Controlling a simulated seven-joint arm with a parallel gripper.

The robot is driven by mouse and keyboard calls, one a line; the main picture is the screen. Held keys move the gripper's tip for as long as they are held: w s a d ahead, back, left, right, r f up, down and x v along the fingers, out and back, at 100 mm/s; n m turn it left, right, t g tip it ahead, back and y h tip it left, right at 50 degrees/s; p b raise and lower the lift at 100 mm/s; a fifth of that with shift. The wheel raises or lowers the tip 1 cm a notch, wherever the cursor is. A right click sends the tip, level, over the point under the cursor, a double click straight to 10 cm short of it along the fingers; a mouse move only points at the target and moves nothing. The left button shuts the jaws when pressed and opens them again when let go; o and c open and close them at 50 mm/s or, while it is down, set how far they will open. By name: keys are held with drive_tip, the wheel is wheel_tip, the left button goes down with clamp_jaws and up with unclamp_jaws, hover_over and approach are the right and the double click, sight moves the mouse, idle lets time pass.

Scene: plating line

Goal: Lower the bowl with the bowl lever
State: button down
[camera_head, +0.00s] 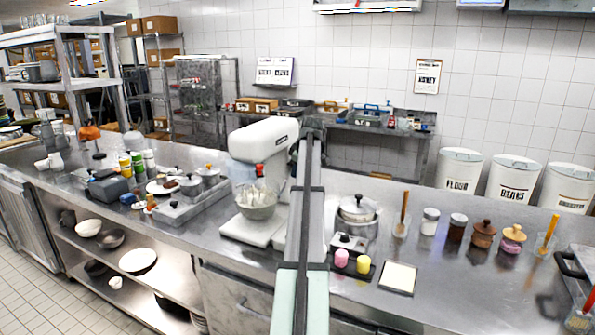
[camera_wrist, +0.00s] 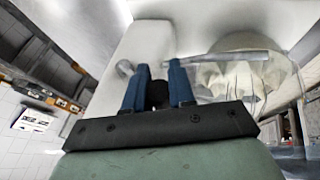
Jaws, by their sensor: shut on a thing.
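The white stand mixer (camera_head: 262,140) stands on the steel counter. Its bowl (camera_head: 257,206) sits under the head, with the whisk reaching down into it. The mixer body (camera_wrist: 147,42) and the pale bowl area (camera_wrist: 240,80) also fill much of the wrist view. My gripper (camera_wrist: 158,72) is at the mixer's side, its two blue fingers closed around a dark knob (camera_wrist: 157,93), which appears to be the end of the bowl lever. A metal rod (camera_wrist: 225,56) runs across beyond the fingertips. In the head view my arm hides the gripper and the lever.
A lidded pot (camera_head: 357,210), pink and yellow cups and a white board (camera_head: 398,278) stand close to the right. Several jars line the counter farther right. Open shelves are below the counter.

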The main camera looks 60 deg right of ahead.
drive_tip(key=c, duration=1)
unclamp_jaws()
drive_tip(key=shift+c, duration=0.2)
drive_tip(key=shift+r, duration=0.1)
drive_tip(key=v, duration=1.3)
drive_tip(key=shift+a+r, duration=0.15)
drive_tip(key=shift+r, duration=0.15)
drive_tip(key=shift+s+a+f, duration=0.1)
